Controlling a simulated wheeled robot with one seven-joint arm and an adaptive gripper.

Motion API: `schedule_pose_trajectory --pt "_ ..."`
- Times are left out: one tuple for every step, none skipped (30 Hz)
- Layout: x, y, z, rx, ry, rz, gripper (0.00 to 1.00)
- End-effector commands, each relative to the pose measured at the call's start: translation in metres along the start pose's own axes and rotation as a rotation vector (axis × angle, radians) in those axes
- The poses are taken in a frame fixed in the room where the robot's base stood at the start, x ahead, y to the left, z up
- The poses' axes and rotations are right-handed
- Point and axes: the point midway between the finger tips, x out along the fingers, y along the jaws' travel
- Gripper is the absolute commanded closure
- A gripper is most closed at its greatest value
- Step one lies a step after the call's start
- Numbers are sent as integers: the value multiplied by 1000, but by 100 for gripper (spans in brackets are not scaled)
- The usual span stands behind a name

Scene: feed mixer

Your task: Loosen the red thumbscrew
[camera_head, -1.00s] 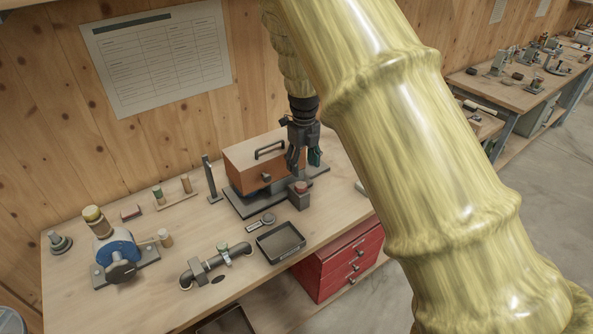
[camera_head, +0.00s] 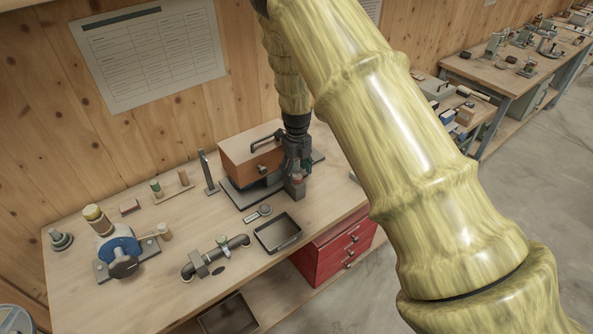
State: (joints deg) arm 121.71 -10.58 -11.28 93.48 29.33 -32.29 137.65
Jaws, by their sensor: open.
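The red thumbscrew (camera_head: 297,179) sits on top of a small grey block (camera_head: 295,190) at the front right of the orange box. Only a little of its red shows. My gripper (camera_head: 297,171) points down with its dark fingers directly above and close around the thumbscrew. The jaws are open. Whether a finger touches the thumbscrew is too small to tell.
The orange box (camera_head: 250,160) with a black handle stands on a dark base plate just left of my gripper. A black tray (camera_head: 278,234), a pipe fitting (camera_head: 215,257) and a blue pump (camera_head: 120,245) stand further left and forward on the bench.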

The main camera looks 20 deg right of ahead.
Motion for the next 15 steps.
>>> schedule_pose_trajectory --pt "3 1 0 -1 1 1 41" --pt "6 1 0 -1 1 0 41" --pt "8 1 0 -1 1 0 41" --pt "10 1 0 -2 1 0 41" --pt "12 1 0 -2 1 0 41" --pt "14 1 0 -2 1 0 41" --pt "15 1 0 -2 1 0 41" --pt "16 1 0 -1 1 0 41" --pt "17 1 0 -1 0 0 41" --pt "17 1 0 -1 0 -1 41" --pt "18 0 0 -1 0 -1 41" --pt "18 0 0 -1 0 -1 41" --pt "18 0 0 -1 0 -1 41" --pt "18 0 0 -1 0 -1 41" --pt "18 0 0 -1 0 -1 41"
